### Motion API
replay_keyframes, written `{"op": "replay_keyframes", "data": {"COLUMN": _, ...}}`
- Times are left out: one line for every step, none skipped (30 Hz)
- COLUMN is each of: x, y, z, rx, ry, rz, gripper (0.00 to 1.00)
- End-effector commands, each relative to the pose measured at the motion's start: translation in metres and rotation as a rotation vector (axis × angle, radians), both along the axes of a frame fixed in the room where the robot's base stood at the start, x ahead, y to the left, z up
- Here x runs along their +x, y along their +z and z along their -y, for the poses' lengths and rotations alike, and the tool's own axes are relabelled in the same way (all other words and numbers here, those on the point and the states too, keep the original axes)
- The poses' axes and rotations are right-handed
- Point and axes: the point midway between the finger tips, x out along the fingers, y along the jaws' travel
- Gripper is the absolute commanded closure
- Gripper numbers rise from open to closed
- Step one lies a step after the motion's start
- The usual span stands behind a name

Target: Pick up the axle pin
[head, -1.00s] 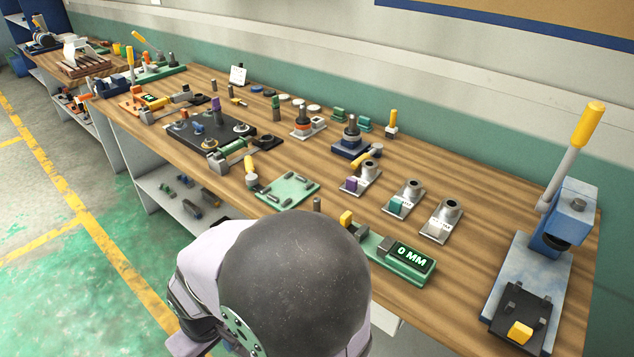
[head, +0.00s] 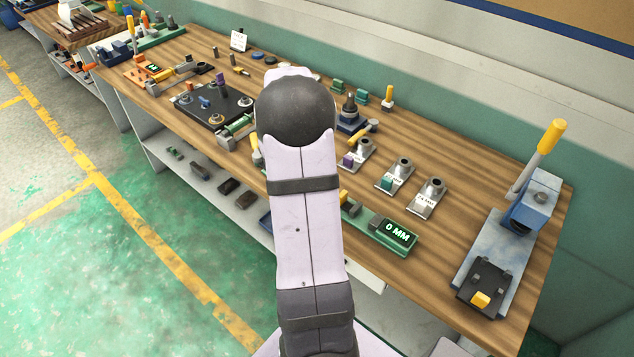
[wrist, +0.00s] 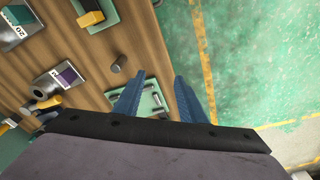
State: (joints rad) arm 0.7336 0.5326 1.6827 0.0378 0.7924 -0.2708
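A small dark grey cylinder (wrist: 118,64) stands on the wooden bench in the wrist view, left of my fingertips. A green plate (wrist: 157,113) with several dark pins (wrist: 125,98) lies partly behind and between my fingers. I cannot tell for sure which of these is the axle pin. My gripper (wrist: 160,75) is open, its two blue fingers apart with nothing held between them. It hangs above the bench's front edge. In the head view my arm hides the gripper, the plate and the standing cylinder.
A green gauge reading 0 MM (head: 397,232) lies near the bench's front edge. Several grey blocks with round sockets (head: 427,197) stand behind it. A blue lever press (head: 530,200) stands at the right end. Open floor (wrist: 255,60) lies beyond the edge.

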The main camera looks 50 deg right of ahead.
Motion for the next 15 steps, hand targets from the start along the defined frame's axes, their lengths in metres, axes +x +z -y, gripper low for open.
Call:
{"op": "replay_keyframes", "data": {"x": -0.008, "y": -0.002, "z": 0.023, "rx": 0.004, "ry": -0.035, "rz": -0.003, "gripper": 0.63}}
{"op": "replay_keyframes", "data": {"x": -0.012, "y": -0.002, "z": 0.033, "rx": 0.007, "ry": -0.047, "rz": -0.005, "gripper": 0.63}}
{"op": "replay_keyframes", "data": {"x": -0.017, "y": -0.002, "z": 0.045, "rx": 0.008, "ry": -0.062, "rz": -0.006, "gripper": 0.63}}
{"op": "replay_keyframes", "data": {"x": -0.020, "y": -0.002, "z": 0.052, "rx": 0.010, "ry": -0.072, "rz": -0.008, "gripper": 0.63}}
{"op": "replay_keyframes", "data": {"x": -0.023, "y": -0.002, "z": 0.058, "rx": 0.011, "ry": -0.080, "rz": -0.008, "gripper": 0.63}}
{"op": "replay_keyframes", "data": {"x": -0.026, "y": -0.002, "z": 0.065, "rx": 0.013, "ry": -0.088, "rz": -0.009, "gripper": 0.63}}
{"op": "replay_keyframes", "data": {"x": -0.028, "y": -0.002, "z": 0.068, "rx": 0.013, "ry": -0.092, "rz": -0.010, "gripper": 0.63}}
{"op": "replay_keyframes", "data": {"x": -0.030, "y": -0.002, "z": 0.071, "rx": 0.013, "ry": -0.096, "rz": -0.010, "gripper": 0.63}}
{"op": "replay_keyframes", "data": {"x": -0.031, "y": -0.002, "z": 0.074, "rx": 0.014, "ry": -0.100, "rz": -0.011, "gripper": 0.63}}
{"op": "replay_keyframes", "data": {"x": -0.032, "y": -0.002, "z": 0.075, "rx": 0.015, "ry": -0.101, "rz": -0.011, "gripper": 0.63}}
{"op": "replay_keyframes", "data": {"x": -0.032, "y": -0.002, "z": 0.076, "rx": 0.015, "ry": -0.102, "rz": -0.012, "gripper": 0.63}}
{"op": "replay_keyframes", "data": {"x": -0.032, "y": -0.002, "z": 0.076, "rx": 0.015, "ry": -0.102, "rz": -0.012, "gripper": 0.63}}
{"op": "replay_keyframes", "data": {"x": -0.032, "y": -0.003, "z": 0.076, "rx": 0.015, "ry": -0.102, "rz": -0.012, "gripper": 0.63}}
{"op": "replay_keyframes", "data": {"x": -0.032, "y": -0.003, "z": 0.076, "rx": 0.015, "ry": -0.102, "rz": -0.012, "gripper": 0.63}}
{"op": "replay_keyframes", "data": {"x": -0.032, "y": -0.005, "z": 0.076, "rx": 0.016, "ry": -0.102, "rz": -0.012, "gripper": 0.63}}
